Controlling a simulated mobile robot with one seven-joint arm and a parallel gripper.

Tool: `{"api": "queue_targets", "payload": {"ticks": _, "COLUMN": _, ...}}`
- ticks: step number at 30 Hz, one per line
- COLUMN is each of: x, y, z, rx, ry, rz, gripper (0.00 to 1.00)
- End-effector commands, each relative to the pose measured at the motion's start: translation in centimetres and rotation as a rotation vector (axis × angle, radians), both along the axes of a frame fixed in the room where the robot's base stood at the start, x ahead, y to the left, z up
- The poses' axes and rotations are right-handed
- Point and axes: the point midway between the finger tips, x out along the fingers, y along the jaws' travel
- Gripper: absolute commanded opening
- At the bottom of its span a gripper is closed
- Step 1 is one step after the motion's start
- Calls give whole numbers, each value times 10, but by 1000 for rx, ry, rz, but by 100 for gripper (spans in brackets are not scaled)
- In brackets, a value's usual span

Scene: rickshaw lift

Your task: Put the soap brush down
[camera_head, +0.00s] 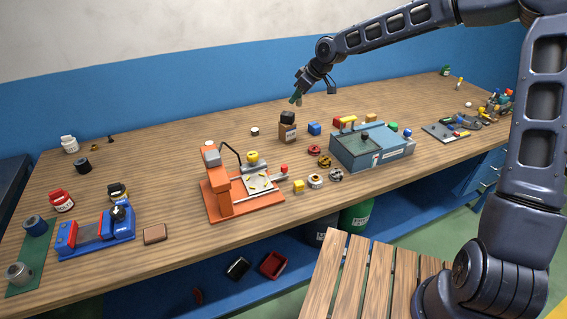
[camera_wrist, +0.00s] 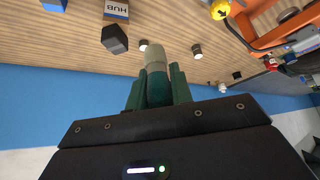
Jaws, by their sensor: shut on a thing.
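My gripper (camera_head: 297,98) hangs over the back middle of the workbench, with its fingers pointing down. In the wrist view my gripper (camera_wrist: 157,88) has green fingers closed on the soap brush (camera_wrist: 156,67), which has a dark green body and a pale beige end. The brush points away from the palm. Part of its body is hidden between the fingers. In the head view the brush is too small to tell apart from the fingertips. The wooden workbench (camera_head: 200,143) lies below; the gap between brush and bench cannot be judged exactly.
A brown box (camera_head: 287,133) with a black top stands just in front of my gripper, beside a blue block (camera_head: 314,128). An orange fixture (camera_head: 225,203) and a grey-blue machine (camera_head: 375,153) stand farther forward. The bench's back strip has free room.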

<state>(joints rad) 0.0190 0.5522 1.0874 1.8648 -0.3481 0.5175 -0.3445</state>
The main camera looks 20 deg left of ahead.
Motion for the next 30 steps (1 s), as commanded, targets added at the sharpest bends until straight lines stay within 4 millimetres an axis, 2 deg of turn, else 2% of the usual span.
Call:
{"api": "queue_targets", "payload": {"ticks": 1, "x": -11, "y": 12, "z": 2, "rx": 3, "ry": 1, "rz": 35, "gripper": 0}}
{"api": "queue_targets", "payload": {"ticks": 8, "x": -45, "y": 43, "z": 10, "rx": 2, "ry": 2, "rz": 144, "gripper": 0}}
{"api": "queue_targets", "payload": {"ticks": 15, "x": -46, "y": 43, "z": -26, "rx": -1, "ry": 2, "rz": 146, "gripper": 0}}
{"api": "queue_targets", "payload": {"ticks": 23, "x": -45, "y": 42, "z": -57, "rx": -1, "ry": 2, "rz": 146, "gripper": 0}}
{"api": "queue_targets", "payload": {"ticks": 30, "x": -46, "y": 43, "z": -108, "rx": -2, "ry": 2, "rz": 146, "gripper": 0}}
